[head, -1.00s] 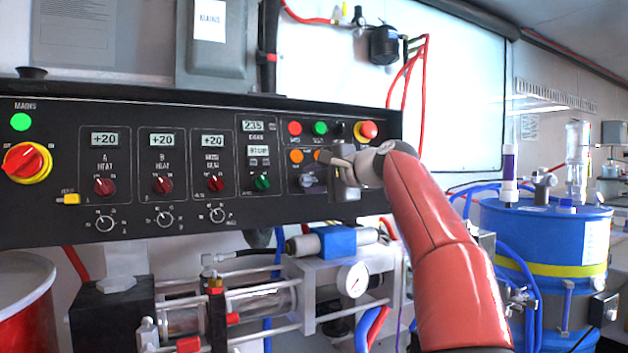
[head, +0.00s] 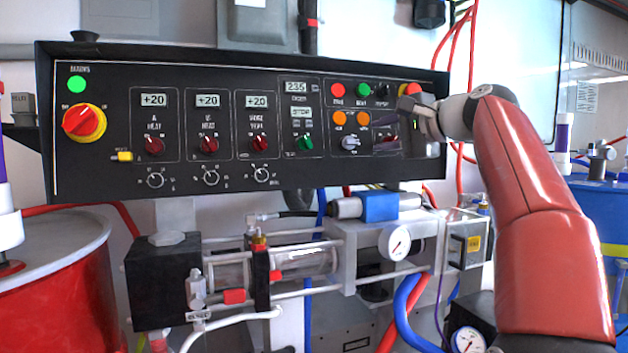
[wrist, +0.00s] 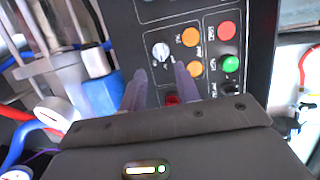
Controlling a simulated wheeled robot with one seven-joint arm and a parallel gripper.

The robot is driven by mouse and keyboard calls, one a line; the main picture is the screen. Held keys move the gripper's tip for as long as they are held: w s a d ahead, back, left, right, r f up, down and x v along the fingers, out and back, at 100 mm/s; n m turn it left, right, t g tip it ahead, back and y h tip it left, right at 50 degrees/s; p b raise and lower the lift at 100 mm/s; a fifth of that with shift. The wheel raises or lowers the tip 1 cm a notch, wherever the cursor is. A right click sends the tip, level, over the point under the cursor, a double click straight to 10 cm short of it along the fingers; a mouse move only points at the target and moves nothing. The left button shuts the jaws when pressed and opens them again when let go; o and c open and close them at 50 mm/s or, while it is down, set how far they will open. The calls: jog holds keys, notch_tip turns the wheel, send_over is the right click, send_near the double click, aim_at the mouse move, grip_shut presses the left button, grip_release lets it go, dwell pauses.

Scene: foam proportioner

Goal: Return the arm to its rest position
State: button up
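My red arm (head: 535,210) reaches up from the lower right in the head view and bends left at its wrist. My gripper (wrist: 160,76) is at the right end of the black control panel (head: 100,160). In the wrist view its two dark fingers stand apart with panel face showing between them, and nothing is held. The fingers point toward the panel near a grey selector knob (wrist: 160,52) and a red knob (wrist: 172,99). I cannot tell the exact gap to the panel.
Below the panel are a pump assembly with a pressure gauge (head: 397,242), a blue block (head: 380,206) and hoses. A red drum (head: 60,290) stands at left, a blue drum (head: 600,205) at right. Red hoses (head: 455,60) hang behind my wrist.

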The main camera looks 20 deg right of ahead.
jog(key=shift+a, duration=0.1)
jog(key=s+a+f+n+g+h, duration=0.35)
jog(key=a+f+n+g, duration=0.25)
jog(key=a+f, duration=1.2)
jog(key=s+a+f+n+g+h, duration=0.1)
jog(key=s+f+n, duration=0.8)
jog(key=s+f, duration=1.5)
notch_tip(320, 180, down, 2)
jog(key=a+g, duration=0.1)
jog(key=g, duration=0.1)
jog(key=shift+a+g, duration=0.15)
jog(key=shift+g, duration=0.25)
